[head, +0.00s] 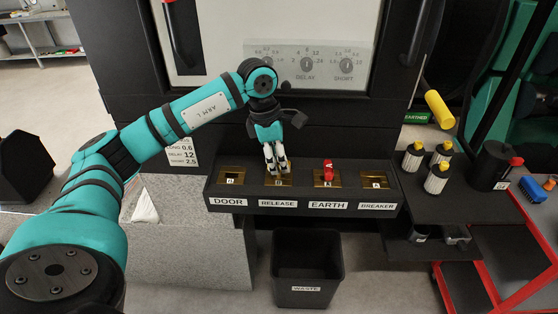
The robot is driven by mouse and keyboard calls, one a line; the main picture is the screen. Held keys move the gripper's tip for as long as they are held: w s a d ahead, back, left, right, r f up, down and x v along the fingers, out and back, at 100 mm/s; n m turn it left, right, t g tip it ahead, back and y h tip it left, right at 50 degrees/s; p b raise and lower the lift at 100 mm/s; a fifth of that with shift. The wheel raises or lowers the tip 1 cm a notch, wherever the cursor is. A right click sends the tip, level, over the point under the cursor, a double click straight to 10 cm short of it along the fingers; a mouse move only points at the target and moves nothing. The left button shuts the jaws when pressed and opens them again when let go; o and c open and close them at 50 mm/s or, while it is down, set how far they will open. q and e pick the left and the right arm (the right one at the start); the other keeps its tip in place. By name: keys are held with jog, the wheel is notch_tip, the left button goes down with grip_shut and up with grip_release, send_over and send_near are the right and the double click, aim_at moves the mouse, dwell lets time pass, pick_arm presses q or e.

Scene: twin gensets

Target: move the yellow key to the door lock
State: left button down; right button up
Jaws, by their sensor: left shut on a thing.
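A black lock panel (305,191) has four brass lock plates, labelled DOOR, RELEASE, EARTH and BREAKER. The door lock (231,177) at the left end is empty. My left gripper (277,168) points down at the release lock (279,181), its fingers closed just over the plate. It is shut on what I take to be the yellow key, which the fingers hide. A red key (328,169) stands in the earth lock (326,182). The breaker lock (376,182) shows no key. My right gripper is not in view.
A black waste bin (307,272) stands below the panel. On the right, a dark shelf (437,203) holds several black-and-white cylinders and a black cup (492,165). A cabinet with DELAY and SHORT dials (307,64) rises behind the panel.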

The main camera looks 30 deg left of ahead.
pick_arm(q)
jog(key=shift+r+p, duration=1.25)
jog(key=shift+r, duration=0.85)
jog(key=shift+a, duration=0.1)
jog(key=shift+s+a+f, duration=0.15)
jog(key=shift+s+a, duration=0.05)
jog(key=shift+a, duration=0.1)
jog(key=s+a+b, duration=0.4)
jog(key=s+a, duration=0.2)
jog(key=a, duration=0.3)
jog(key=shift+a, duration=0.25)
jog(key=shift+f+m+b, duration=0.3)
jog(key=shift+f+b, duration=0.45)
jog(key=shift+f, duration=0.15)
jog(key=shift+f, duration=0.2)
